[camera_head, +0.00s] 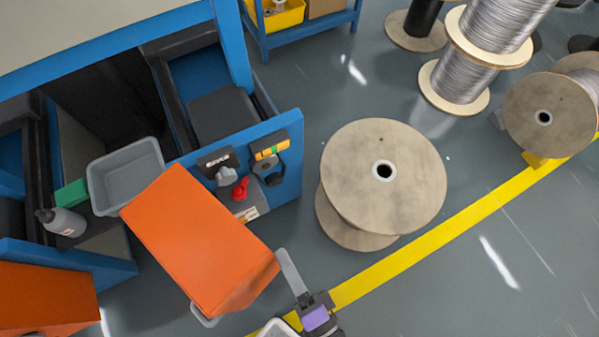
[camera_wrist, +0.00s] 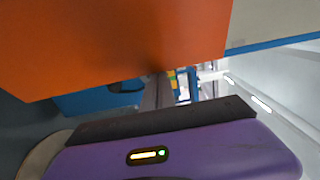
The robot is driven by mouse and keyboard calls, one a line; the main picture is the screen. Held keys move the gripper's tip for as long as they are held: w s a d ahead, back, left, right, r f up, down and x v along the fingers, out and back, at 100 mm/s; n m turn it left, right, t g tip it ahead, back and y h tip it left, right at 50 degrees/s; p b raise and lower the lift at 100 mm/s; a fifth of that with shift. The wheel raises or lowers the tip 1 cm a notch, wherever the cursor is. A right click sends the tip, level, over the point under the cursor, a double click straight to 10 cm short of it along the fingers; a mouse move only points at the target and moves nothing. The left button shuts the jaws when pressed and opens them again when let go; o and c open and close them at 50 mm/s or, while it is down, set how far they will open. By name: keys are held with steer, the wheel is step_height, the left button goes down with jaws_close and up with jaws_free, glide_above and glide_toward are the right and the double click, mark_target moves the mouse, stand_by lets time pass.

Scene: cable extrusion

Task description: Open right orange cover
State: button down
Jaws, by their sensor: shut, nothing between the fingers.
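The right orange cover (camera_head: 195,240) is a large box-like panel in the middle left of the head view. It stands out over the blue machine frame, and its lower right corner is nearest my gripper. My gripper (camera_head: 282,254) has a purple body and grey fingers, which are shut and empty. The fingers point up beside the cover's right edge; I cannot tell if they touch it. In the wrist view the orange cover (camera_wrist: 110,45) fills the upper left, above the shut fingers of my gripper (camera_wrist: 157,92). A second orange cover (camera_head: 45,300) is at the lower left.
A blue panel (camera_head: 287,195) carries a red switch (camera_head: 240,188) and other controls. A grey bin (camera_head: 125,178) and a bottle (camera_head: 62,221) are at left. A wooden spool (camera_head: 383,172) stands right of the machine.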

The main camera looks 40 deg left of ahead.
mark_target(249, 287)
steer(key=s+t, duration=0.1)
steer(key=s, duration=0.1)
steer(key=s+m+t+h+b, duration=0.1)
steer(key=s, duration=0.2)
steer(key=s+a+m+b, duration=0.1)
steer(key=s, duration=0.1)
steer(key=shift+s+t, duration=0.15)
steer(key=shift+t, duration=0.25)
steer(key=shift+s+a, duration=0.2)
steer(key=shift+s, duration=0.55)
